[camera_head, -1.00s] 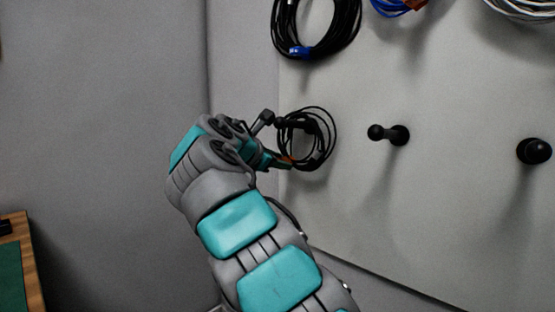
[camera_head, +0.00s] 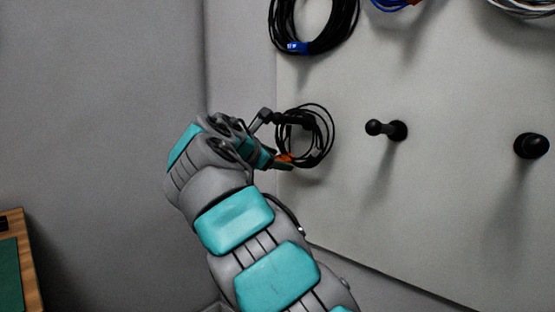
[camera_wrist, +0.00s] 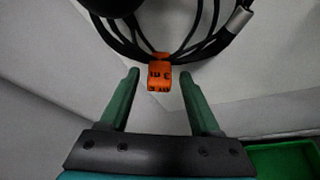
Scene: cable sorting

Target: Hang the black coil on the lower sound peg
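The black coil (camera_head: 331,140) hangs in front of the pale board with the left peg (camera_head: 296,119) of the lower row through its loop. An orange tag (camera_wrist: 160,72) with dark print wraps the bottom of the coil. It also shows in the head view (camera_head: 285,158). My gripper (camera_wrist: 158,76) is open below the coil, its green fingers either side of the tag with a gap on each side. In the head view my gripper (camera_head: 272,150) is just left of the coil. A dark round end (camera_wrist: 110,6) shows at the top of the wrist view.
A middle peg (camera_head: 386,130) and a right peg (camera_head: 532,146) stick out bare to the right. A larger black coil with a blue tag (camera_head: 298,47) hangs above; blue and white cables hang at the upper right. A green surface (camera_wrist: 283,160) shows at lower right in the wrist view.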

